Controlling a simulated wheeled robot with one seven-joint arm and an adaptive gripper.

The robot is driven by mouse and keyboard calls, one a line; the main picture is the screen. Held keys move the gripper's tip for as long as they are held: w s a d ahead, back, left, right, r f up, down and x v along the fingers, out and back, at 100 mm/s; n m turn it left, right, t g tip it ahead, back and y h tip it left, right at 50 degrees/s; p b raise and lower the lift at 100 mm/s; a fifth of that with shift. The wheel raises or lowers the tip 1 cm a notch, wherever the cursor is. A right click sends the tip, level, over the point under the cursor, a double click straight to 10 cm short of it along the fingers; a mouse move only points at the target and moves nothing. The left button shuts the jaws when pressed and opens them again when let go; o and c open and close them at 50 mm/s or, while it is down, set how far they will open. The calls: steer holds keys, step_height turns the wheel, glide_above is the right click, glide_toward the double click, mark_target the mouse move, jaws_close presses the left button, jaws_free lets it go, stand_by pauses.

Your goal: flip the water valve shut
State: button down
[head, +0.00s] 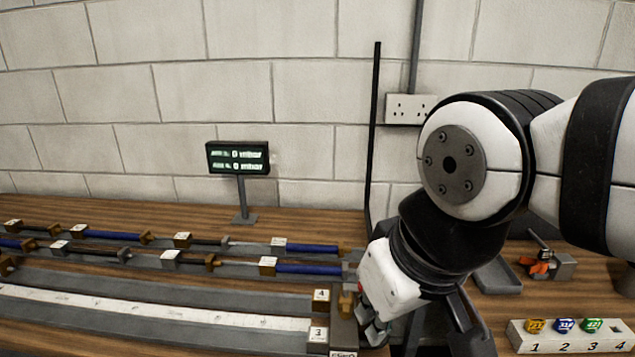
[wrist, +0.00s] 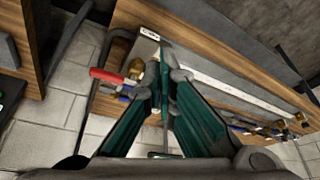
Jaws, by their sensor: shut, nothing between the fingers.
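A red lever handle (wrist: 106,76) shows in the wrist view, just left of my fingers, pointing left. Its inner end meets brass-coloured fittings (wrist: 135,68) partly hidden by my left finger. I take it for the water valve, but its exact setting is hard to tell. My gripper (wrist: 163,68) is shut and empty, its fingertips close to the valve's right side in the picture; I cannot tell if they touch. In the head view my gripper (head: 374,334) is low by the bench's front, beside the blocks marked 3 and 4, and the red handle is hidden.
A small display (head: 238,158) stands on the wooden bench before the block wall. Rows of rods with blue sleeves (head: 307,248) lie left of my arm. A thin black post (head: 373,140) rises behind my gripper. A numbered rack (head: 571,338) with coloured pieces is at right.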

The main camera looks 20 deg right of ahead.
steer(key=w+d+m+t+y, duration=0.15)
steer(key=w+m+y, duration=0.35)
steer(key=w+m, duration=0.65)
steer(key=w+d+m+t, duration=0.2)
steer(key=w+d+m, duration=0.2)
steer(key=d+m, duration=0.3)
steer(key=w+d+m+t, duration=0.3)
steer(key=w+d+m, duration=0.2)
steer(key=d, duration=0.3)
steer(key=s+d+f+m+t+h+b, duration=0.1)
steer(key=d+f+m+h, duration=0.15)
steer(key=d+m, duration=0.45)
steer(key=d+f+m+t+h, duration=0.2)
steer(key=d+m+h, duration=0.1)
steer(key=d, duration=0.9)
steer(key=s+d+f+m+h, duration=0.2)
steer(key=s+d+m+h, duration=0.1)
steer(key=d, duration=0.4)
steer(key=s+d+f+m+g+h, duration=0.1)
steer(key=s+d+f+m+h, duration=0.1)
steer(key=s+d+m, duration=0.3)
steer(key=s+d+h, duration=0.1)
steer(key=d, duration=0.2)
steer(key=shift+s+d+f, duration=0.15)
steer(key=shift+s+d, duration=0.05)
steer(key=shift+s, duration=0.05)
steer(key=shift+w, duration=0.15)
